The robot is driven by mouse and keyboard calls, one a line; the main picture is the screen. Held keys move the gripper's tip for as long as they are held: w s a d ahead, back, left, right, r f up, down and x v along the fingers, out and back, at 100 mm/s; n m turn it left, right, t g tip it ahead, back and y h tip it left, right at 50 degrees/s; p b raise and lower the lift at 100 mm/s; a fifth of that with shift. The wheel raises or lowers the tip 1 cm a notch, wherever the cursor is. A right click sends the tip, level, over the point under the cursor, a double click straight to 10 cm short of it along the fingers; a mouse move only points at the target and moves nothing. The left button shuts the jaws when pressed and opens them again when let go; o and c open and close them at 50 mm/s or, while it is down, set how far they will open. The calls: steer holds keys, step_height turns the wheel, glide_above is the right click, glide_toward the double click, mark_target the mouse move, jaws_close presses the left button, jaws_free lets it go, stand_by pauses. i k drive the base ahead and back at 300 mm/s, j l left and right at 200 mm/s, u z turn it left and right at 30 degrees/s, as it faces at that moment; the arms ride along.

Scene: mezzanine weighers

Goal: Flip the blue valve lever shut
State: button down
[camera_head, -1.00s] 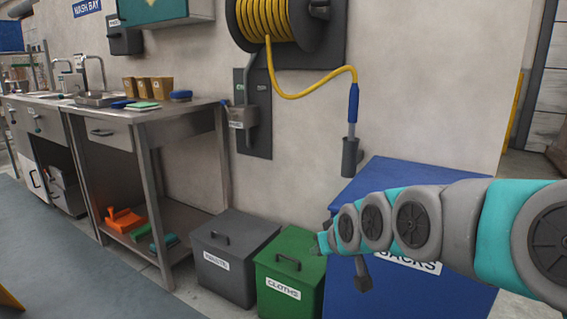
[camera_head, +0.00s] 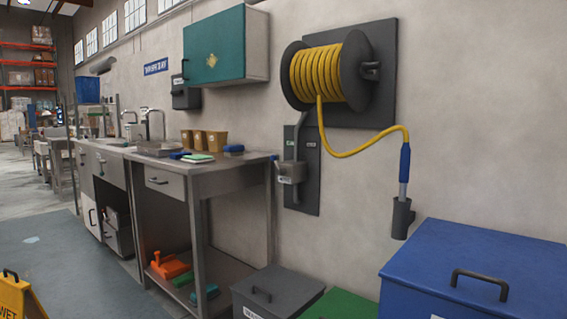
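A grey valve body (camera_head: 291,172) with a pipe rising from it sits on a dark wall plate (camera_head: 308,190), below the hose reel. A small blue piece (camera_head: 275,158) shows at the valve's left side, near the bench's right end; it may be the blue lever, but it is too small to tell its shape or angle. Small labels sit near the top of the plate, too small to read. My gripper and arm are out of view.
The yellow hose reel (camera_head: 327,76) hangs above; its hose ends in a blue-gripped nozzle (camera_head: 404,164) in a dark holder. Below stand a grey bin (camera_head: 275,292), a green bin (camera_head: 340,305) and a large blue bin (camera_head: 470,262). A steel bench (camera_head: 232,178) stands left. A yellow floor sign (camera_head: 20,298) stands front left.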

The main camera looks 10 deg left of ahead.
mark_target(276, 164)
steer(key=i+j, duration=1.2)
steer(key=i, duration=0.25)
steer(key=i+j, duration=0.6)
steer(key=i+j+u, duration=0.05)
steer(key=i, duration=0.05)
